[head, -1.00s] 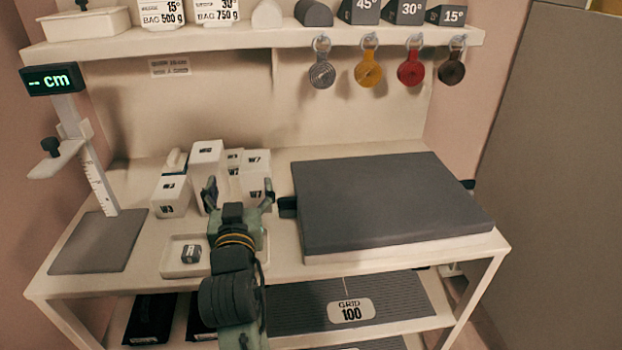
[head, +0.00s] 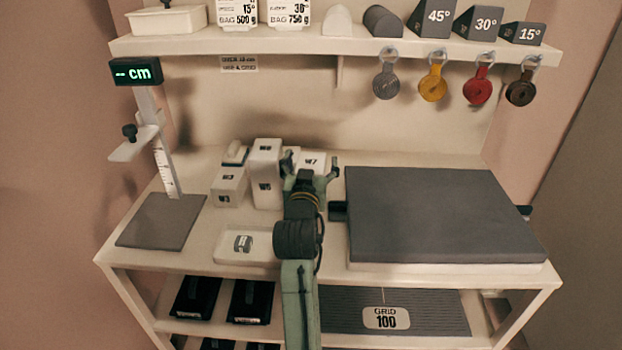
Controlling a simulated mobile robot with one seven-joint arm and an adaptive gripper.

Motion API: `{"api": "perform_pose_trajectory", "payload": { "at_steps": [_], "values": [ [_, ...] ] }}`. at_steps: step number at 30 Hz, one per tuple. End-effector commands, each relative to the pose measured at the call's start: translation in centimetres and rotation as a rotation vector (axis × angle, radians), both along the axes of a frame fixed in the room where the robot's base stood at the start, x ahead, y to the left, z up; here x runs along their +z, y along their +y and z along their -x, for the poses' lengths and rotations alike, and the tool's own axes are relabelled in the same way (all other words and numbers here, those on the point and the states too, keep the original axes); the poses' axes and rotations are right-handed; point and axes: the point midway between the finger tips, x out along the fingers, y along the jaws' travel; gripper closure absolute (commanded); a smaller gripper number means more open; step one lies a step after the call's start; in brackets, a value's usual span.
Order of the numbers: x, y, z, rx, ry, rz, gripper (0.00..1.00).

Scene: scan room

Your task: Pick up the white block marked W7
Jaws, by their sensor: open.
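White blocks marked W7 stand at the back of the table, behind my gripper. One W7 block (head: 313,158) shows its label between the fingers in the head view; my gripper hides most of it and whatever is below. My gripper (head: 310,164) is open, its two fingers apart in front of this block. I cannot tell whether a finger touches it.
A tall white block (head: 266,175) stands close left of my gripper, with a W3 block (head: 229,186) further left. A white tray (head: 222,252) holds a small grey block (head: 243,243). A large grey pad (head: 435,215) fills the right side.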

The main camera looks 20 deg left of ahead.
Motion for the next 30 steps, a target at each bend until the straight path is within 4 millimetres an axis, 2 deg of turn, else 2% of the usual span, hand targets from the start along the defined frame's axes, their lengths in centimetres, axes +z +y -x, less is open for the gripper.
{"api": "perform_pose_trajectory", "payload": {
  "at_steps": [6, 30],
  "values": [
    [-0.06, 0.01, -0.07, 0.000, 0.000, 0.000, 0.22],
    [-0.06, 0.01, -0.03, 0.000, 0.000, 0.000, 0.75]
  ]
}}
